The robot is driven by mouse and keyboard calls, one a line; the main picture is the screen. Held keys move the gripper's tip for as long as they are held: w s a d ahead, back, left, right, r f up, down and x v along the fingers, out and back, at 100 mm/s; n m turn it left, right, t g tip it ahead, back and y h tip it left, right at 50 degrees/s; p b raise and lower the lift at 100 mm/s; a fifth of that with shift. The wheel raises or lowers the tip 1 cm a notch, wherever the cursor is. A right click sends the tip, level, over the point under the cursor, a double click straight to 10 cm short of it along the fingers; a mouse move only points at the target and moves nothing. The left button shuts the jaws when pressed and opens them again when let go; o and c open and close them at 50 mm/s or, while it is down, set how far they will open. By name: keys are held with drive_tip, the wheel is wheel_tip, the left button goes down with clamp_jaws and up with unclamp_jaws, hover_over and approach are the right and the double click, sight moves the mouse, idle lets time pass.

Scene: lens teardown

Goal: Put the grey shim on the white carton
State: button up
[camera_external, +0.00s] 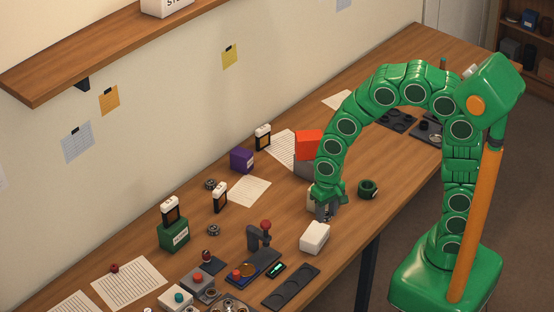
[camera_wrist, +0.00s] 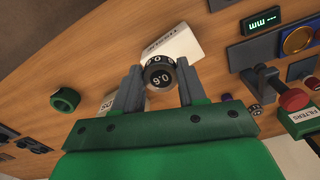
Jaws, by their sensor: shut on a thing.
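My gripper (camera_external: 325,214) is low over the middle of the table. In the wrist view its fingers (camera_wrist: 158,90) are closed on a round, dark grey piece with white digits (camera_wrist: 158,73), which I take for the grey shim. The fingers and arm mostly hide this piece in the external view. The white carton (camera_external: 315,238) lies on the table just in front of my gripper. In the wrist view the carton (camera_wrist: 180,42) shows beyond the held piece, its lettering partly covered. I cannot tell whether the piece touches it.
A green ring (camera_external: 368,189) stands right of my gripper. A dark stand with a red knob (camera_external: 262,240) and a black tray with round recesses (camera_external: 291,287) are near the carton. Two grey rings (camera_external: 213,230) lie to the left. Bare wood lies right of the carton.

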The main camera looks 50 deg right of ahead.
sight(316, 233)
drive_tip(key=shift+w+a+f, duration=0.3)
drive_tip(key=shift+w+f, duration=0.4)
drive_tip(key=shift+f, duration=0.2)
drive_tip(key=shift+w+a+f, duration=0.25)
drive_tip(key=shift+w+f, duration=0.45)
drive_tip(key=shift+f, duration=1.65)
drive_tip(key=shift+f, duration=0.1)
drive_tip(key=o, duration=1)
drive_tip(key=shift+o, duration=0.2)
wheel_tip(316, 233, up, 12)
drive_tip(key=s+d+r+n+g, duration=0.1)
drive_tip(key=s+d+r, duration=0.3)
drive_tip(key=s+d, duration=0.4)
drive_tip(key=s+d+r+n, duration=0.2)
drive_tip(key=s+d+r, duration=0.3)
drive_tip(key=s, duration=1)
drive_tip(key=d, duration=0.3)
drive_tip(key=shift+d+r+g, duration=0.15)
drive_tip(key=shift+g, duration=0.25)
